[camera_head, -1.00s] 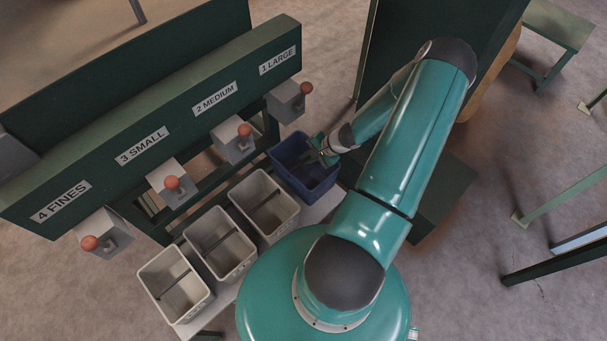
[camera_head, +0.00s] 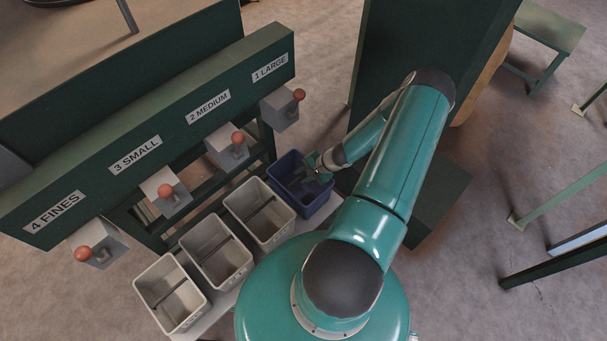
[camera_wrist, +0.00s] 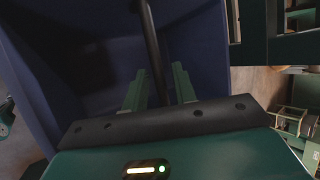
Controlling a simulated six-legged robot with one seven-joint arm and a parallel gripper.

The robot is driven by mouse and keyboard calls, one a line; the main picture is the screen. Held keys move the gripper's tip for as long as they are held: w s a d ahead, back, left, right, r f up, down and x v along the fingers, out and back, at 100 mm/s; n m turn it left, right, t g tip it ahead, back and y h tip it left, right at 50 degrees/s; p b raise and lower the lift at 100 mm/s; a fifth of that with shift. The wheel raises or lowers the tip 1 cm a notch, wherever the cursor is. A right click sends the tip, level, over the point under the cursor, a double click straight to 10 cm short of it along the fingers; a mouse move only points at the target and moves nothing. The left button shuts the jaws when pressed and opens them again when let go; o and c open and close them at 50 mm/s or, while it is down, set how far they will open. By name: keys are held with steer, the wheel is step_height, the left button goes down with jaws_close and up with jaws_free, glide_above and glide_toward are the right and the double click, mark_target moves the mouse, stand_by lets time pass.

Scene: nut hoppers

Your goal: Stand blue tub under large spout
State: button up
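The blue tub (camera_head: 331,203) is at the right end of the row of tubs, on the robot side of the large spout (camera_head: 283,108), not directly beneath it in the picture. My gripper (camera_head: 312,172) reaches into it from the right. The tub looks upright. I cannot tell whether its base touches the shelf; its underside is hidden.
Grey tubs stand in line to the left: the nearest (camera_head: 259,213), the middle (camera_head: 217,250) and the farthest (camera_head: 168,293). A pale shelf (camera_head: 222,303) shows under them. The dark green frame with labelled spouts runs behind. A dark green panel (camera_head: 425,45) and low block (camera_head: 440,195) stand right.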

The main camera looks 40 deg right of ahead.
steer(key=shift+r, duration=0.1)
steer(key=v, duration=1.2)
steer(key=shift+w+r, duration=0.1)
stand_by(0.9)
